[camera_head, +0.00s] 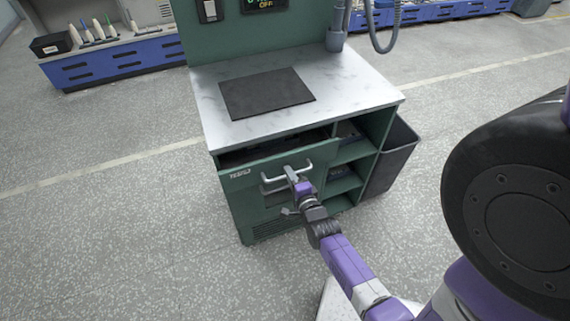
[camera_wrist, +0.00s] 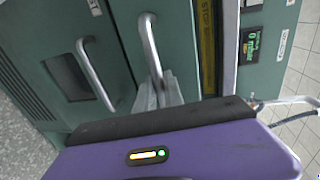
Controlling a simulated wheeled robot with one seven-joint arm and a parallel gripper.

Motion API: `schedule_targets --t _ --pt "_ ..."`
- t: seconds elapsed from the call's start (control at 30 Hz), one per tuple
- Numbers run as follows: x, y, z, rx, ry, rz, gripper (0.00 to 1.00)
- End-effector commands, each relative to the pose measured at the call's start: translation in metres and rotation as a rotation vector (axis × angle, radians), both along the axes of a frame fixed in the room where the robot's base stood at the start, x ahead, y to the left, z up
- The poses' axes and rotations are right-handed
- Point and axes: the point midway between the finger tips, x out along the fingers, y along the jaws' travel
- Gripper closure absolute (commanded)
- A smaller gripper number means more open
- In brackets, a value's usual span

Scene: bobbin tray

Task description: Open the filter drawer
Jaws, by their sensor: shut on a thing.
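The green filter drawer (camera_head: 240,177) is at the upper front of a cabinet, under the worktop. A dark gap shows between its front's top edge and the worktop, so it looks partly pulled out. Its pale bar handle (camera_head: 302,167) also shows in the wrist view (camera_wrist: 149,45). My gripper (camera_head: 292,178) is at this handle. In the wrist view, its grey fingers (camera_wrist: 160,93) are shut on the handle's near end. The drawer's inside is mostly dark.
A second bar handle (camera_wrist: 97,75) sits on the panel below. Open shelves (camera_head: 343,184) and a dark bin (camera_head: 395,155) are at the cabinet's right. A dark mat (camera_head: 266,93) lies on the worktop (camera_head: 350,92). The floor in front is clear.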

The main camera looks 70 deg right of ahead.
Motion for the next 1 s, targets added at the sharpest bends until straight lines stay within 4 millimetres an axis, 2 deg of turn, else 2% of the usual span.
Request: schedule_targets --t 0.1,0.6,0.8,1.0 --pt "-0.023 0.028 -0.001 0.007 0.006 0.003 1.00" --pt "-0.110 0.130 -0.002 0.006 0.006 0.002 1.00" --pt "-0.134 0.158 -0.002 0.005 0.004 0.002 1.00" --pt "-0.149 0.175 -0.001 0.003 0.003 0.002 1.00"
